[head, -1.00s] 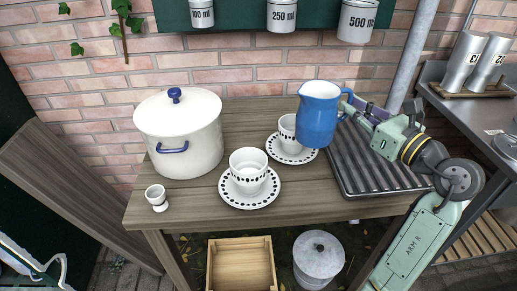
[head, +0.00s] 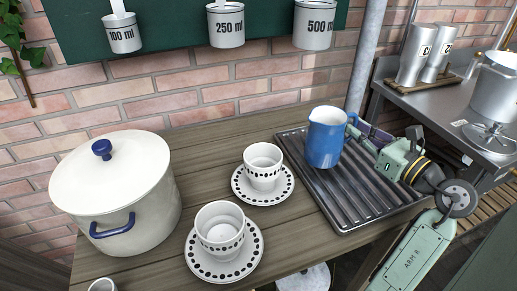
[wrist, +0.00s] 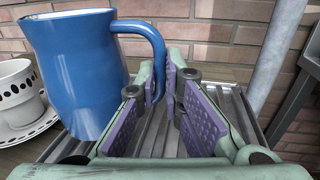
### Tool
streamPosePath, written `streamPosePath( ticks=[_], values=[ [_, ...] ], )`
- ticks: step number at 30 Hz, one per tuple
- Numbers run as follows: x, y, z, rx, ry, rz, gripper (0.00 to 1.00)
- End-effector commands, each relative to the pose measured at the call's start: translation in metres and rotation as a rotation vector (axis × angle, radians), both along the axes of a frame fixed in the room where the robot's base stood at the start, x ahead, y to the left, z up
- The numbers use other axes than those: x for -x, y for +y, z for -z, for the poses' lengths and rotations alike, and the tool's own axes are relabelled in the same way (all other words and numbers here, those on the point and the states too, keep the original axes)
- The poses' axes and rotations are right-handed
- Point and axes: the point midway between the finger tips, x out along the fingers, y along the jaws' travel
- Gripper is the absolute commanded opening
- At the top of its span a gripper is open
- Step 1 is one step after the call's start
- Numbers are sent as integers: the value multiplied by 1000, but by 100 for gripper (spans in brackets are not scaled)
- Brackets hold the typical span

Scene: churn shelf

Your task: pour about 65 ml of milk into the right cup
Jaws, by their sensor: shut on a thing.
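The blue jug (head: 326,138) is upright over the ribbed tray, right of the cups. My gripper (head: 352,128) is shut on its handle, seen close in the wrist view (wrist: 158,62). I cannot tell whether the jug's base touches the tray. The jug's contents are hidden. The right cup (head: 263,173) stands upright on its dotted saucer (head: 262,197), left of the jug and apart from it. The other cup (head: 220,236) stands nearer and further left on its own saucer (head: 208,268). How much milk either cup holds is not clear.
The dark ribbed tray (head: 352,205) fills the table's right side. A lidded white pot (head: 125,220) stands at the left, and a small cup (head: 103,286) at the bottom edge. Measuring cups (head: 226,25) hang above. Metal canisters (head: 413,55) stand on the right counter.

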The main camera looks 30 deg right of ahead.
Motion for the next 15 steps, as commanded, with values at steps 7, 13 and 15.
streamPosePath(
  ticks=[7, 13, 15],
  values=[
    [0, 0, -1, 1, -1, -1, 0],
    [-1, 3, -6, 38, 7, -1, 0],
    [-1, 5, -9, 63, 13, -1, 0]
  ],
)
